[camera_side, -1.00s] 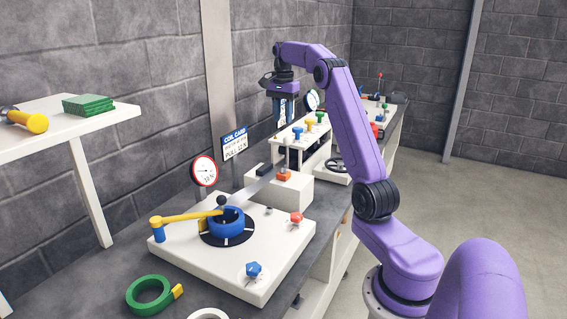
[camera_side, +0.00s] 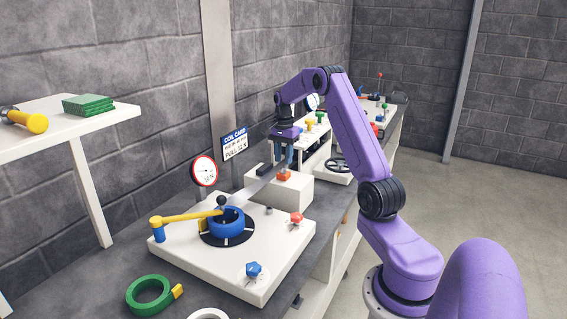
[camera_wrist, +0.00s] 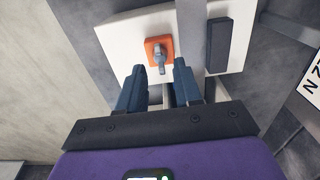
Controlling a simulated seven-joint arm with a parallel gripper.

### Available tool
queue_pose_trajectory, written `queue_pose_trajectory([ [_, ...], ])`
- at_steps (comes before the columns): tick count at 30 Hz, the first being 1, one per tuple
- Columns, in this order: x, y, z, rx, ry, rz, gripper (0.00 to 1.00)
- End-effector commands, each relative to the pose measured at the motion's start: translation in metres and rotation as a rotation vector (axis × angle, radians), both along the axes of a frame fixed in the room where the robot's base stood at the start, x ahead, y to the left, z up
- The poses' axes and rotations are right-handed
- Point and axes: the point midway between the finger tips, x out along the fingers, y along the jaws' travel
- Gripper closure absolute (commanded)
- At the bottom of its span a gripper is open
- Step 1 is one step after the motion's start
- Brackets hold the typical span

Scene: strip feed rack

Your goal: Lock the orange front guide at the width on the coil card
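The orange front guide (camera_side: 284,176) sits on top of a white block (camera_side: 290,192) beside the strip; it also shows in the wrist view (camera_wrist: 152,49) with a small grey lever or knob on top. My gripper (camera_side: 285,164) is directly above the guide in the side view.
A dark rear guide bar (camera_wrist: 218,45) lies across the strip (camera_wrist: 190,40) from the orange guide. A blue coil (camera_side: 226,222) with a yellow arm (camera_side: 188,217) sits on the white plate in front. A round gauge (camera_side: 204,171) stands near the wall.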

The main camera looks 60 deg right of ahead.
Motion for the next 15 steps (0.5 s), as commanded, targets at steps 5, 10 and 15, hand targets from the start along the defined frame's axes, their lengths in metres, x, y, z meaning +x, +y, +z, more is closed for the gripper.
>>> queue_pose_trajectory([
  [5, 0.000, 0.000, -0.019, 0.001, 0.001, 0.000, 0.66],
  [10, 0.000, 0.000, -0.026, 0.000, 0.001, 0.000, 0.66],
  [15, 0.000, 0.000, -0.026, 0.000, 0.000, 0.000, 0.66],
])
